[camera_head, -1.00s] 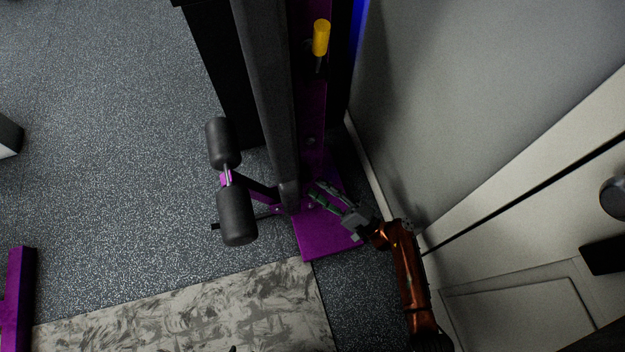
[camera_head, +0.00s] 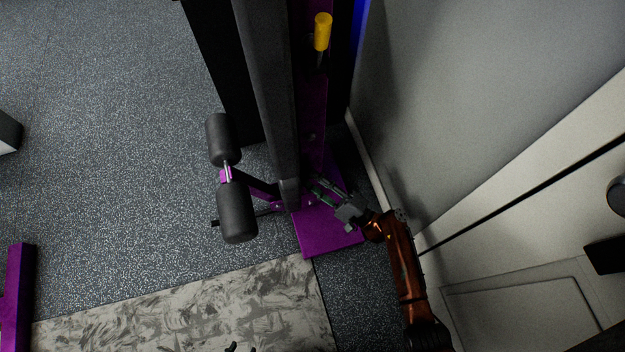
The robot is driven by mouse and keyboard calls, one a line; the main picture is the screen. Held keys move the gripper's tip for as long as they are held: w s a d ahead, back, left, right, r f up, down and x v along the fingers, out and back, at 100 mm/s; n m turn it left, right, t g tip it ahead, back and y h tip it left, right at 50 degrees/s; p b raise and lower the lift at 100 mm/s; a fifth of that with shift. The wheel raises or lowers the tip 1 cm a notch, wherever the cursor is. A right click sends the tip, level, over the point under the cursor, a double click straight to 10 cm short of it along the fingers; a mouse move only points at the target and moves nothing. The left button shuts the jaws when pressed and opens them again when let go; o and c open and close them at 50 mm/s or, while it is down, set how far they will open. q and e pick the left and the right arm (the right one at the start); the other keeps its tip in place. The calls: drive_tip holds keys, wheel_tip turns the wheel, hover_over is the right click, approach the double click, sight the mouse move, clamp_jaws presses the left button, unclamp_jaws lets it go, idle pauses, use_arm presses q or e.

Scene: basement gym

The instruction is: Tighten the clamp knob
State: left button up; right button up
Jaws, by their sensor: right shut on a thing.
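My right gripper (camera_head: 318,188) reaches in from the right on its copper-coloured arm. It is low beside the machine's dark padded upright, just above the purple base plate (camera_head: 328,232). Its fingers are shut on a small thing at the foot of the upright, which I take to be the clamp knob. The knob itself is too small and dark to make out between the fingers. Only a dark tip of my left gripper (camera_head: 232,347) shows at the bottom edge, away from the machine. Its fingers cannot be judged.
Two black foam rollers (camera_head: 237,213) stick out left of the upright. A yellow handle (camera_head: 322,32) is higher on the purple post. A grey wall (camera_head: 450,110) stands close on the right. A patterned mat (camera_head: 190,312) lies in front, and the speckled floor at left is mostly clear.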

drive_tip(key=shift+r, duration=0.1)
drive_tip(key=shift+c, duration=0.2)
drive_tip(key=shift+d+r+n+g+h+p, duration=0.15)
drive_tip(key=shift+n+g+h+p, duration=0.15)
drive_tip(key=shift+n+p, duration=0.2)
drive_tip(key=shift+a+r+n+g+h+p, duration=0.1)
drive_tip(key=shift+r+n+g+h+p, duration=0.1)
drive_tip(key=shift+n+g+p, duration=0.25)
drive_tip(key=shift+n+g, duration=0.25)
drive_tip(key=shift+n, duration=0.2)
drive_tip(key=shift+n+h+p, duration=0.4)
drive_tip(key=shift+h+p, duration=0.1)
drive_tip(key=shift+p, duration=0.15)
use_arm(q)
drive_tip(key=r, duration=0.1)
drive_tip(key=w+r+g, duration=0.1)
drive_tip(key=r+g, duration=0.1)
drive_tip(key=shift+w+d+r+n, duration=0.1)
drive_tip(key=shift+w+d+n, duration=0.2)
drive_tip(key=shift+n, duration=0.1)
use_arm(e)
drive_tip(key=shift+f, duration=0.25)
drive_tip(key=shift+s, duration=0.1)
drive_tip(key=o, duration=0.9)
drive_tip(key=shift+d, duration=0.1)
drive_tip(key=v, duration=0.7)
drive_tip(key=shift+d, duration=0.2)
